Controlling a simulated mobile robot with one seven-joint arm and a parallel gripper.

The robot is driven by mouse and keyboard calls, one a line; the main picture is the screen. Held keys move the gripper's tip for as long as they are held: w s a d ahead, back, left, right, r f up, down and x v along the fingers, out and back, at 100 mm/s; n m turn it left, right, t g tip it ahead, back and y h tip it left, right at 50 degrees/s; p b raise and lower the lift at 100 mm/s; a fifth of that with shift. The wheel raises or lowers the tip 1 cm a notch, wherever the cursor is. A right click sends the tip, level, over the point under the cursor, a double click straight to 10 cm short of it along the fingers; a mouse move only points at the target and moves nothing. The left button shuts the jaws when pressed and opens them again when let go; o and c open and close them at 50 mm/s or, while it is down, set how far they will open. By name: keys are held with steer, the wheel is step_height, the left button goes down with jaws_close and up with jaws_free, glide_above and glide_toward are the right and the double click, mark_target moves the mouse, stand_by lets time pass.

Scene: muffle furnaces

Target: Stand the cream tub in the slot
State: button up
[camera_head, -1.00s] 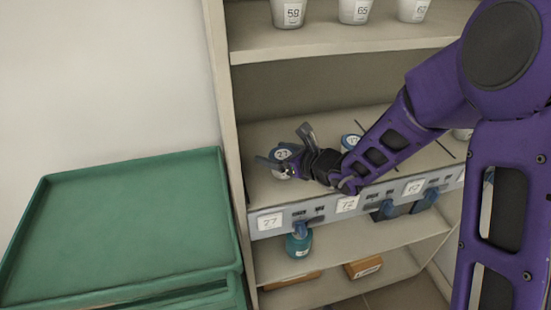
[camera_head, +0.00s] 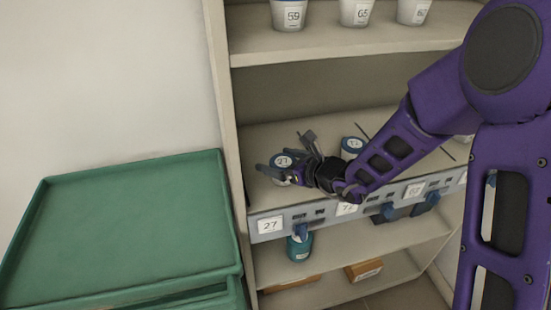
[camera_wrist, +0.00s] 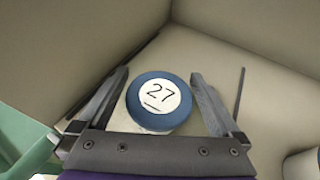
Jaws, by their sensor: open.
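The cream tub (camera_head: 283,161) has a blue lid with a round white label reading 27. It stands upright on the left part of the middle shelf, the slot (camera_head: 262,142) behind the front tag 27 (camera_head: 270,226). In the wrist view the tub (camera_wrist: 150,119) sits between the two fingers of my gripper (camera_wrist: 160,88). The fingers are spread, with a visible gap at the right finger; contact on the left is unclear. In the head view my gripper (camera_head: 283,152) partly hides the tub. A dark divider line (camera_wrist: 239,92) lies right of it.
Another blue-lidded tub (camera_head: 352,147) stands to the right on the same shelf, close to my arm. White tubs (camera_head: 290,14) line the shelf above. A teal bottle (camera_head: 299,246) and boxes are below. A green tray (camera_head: 130,225) is at the left.

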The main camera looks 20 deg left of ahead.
steer(key=p+v, duration=0.1)
steer(key=v, duration=1)
steer(key=shift+a+r, duration=0.1)
steer(key=shift+r, duration=0.05)
